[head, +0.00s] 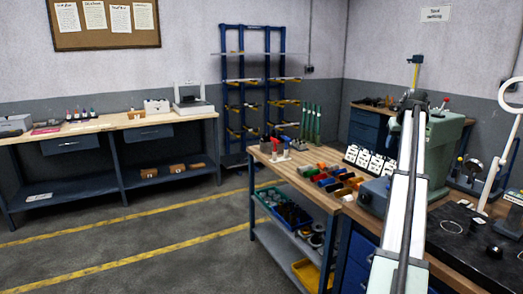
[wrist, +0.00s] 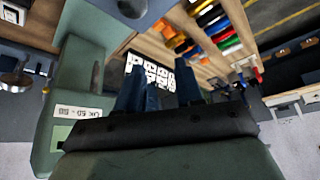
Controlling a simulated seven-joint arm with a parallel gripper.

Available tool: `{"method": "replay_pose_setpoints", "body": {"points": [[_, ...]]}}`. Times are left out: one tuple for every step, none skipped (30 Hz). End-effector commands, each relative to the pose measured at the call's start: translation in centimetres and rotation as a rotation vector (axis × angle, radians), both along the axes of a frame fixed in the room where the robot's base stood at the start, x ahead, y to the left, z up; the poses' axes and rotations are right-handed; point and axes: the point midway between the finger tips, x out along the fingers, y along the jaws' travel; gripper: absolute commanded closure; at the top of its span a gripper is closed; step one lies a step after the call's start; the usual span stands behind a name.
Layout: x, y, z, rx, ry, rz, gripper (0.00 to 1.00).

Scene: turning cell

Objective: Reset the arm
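My gripper (wrist: 161,84) shows in the wrist view as a dark body with two blue fingers. The fingers stand apart, with white cards visible through the gap, and I see nothing held between them. In the head view my pale arm link reaches up and away over the right-hand bench, and I cannot make out the fingers there. A green machine (head: 441,150) stands just behind and right of my arm. Green casing with a white label (wrist: 78,112) is close beside the gripper in the wrist view.
The wooden bench (head: 262,156) holds coloured bins (head: 334,182) and white cards (head: 370,160). A white hooped stand (head: 497,165) and a dark mat (head: 455,235) lie right of my arm. A blue rack (head: 242,90) stands against the wall. The floor at left is clear.

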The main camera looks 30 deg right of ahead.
Motion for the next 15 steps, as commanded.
{"method": "replay_pose_setpoints", "body": {"points": [[2.3, 2.6, -1.3, -0.002, -0.003, 0.049, 0.64], [3.4, 3.8, -2.1, -0.002, -0.003, 0.072, 0.64], [4.9, 5.4, -3.4, 0.000, -0.002, 0.102, 0.64], [5.9, 6.5, -4.5, 0.003, -0.001, 0.122, 0.64], [6.8, 7.5, -5.8, 0.008, 0.003, 0.137, 0.64], [7.9, 8.9, -7.6, 0.018, 0.010, 0.156, 0.64], [8.7, 9.8, -8.9, 0.024, 0.015, 0.167, 0.64], [9.4, 10.8, -10.4, 0.033, 0.022, 0.178, 0.64], [10.1, 12.0, -12.4, 0.045, 0.032, 0.189, 0.64], [10.6, 12.9, -13.9, 0.054, 0.040, 0.197, 0.64], [11.1, 13.8, -15.3, 0.064, 0.048, 0.202, 0.64], [11.6, 14.9, -17.2, 0.077, 0.060, 0.209, 0.64], [11.9, 15.7, -18.7, 0.087, 0.069, 0.215, 0.64], [12.2, 16.6, -20.1, 0.095, 0.077, 0.219, 0.64], [12.6, 17.7, -22.0, 0.107, 0.090, 0.225, 0.64]]}}
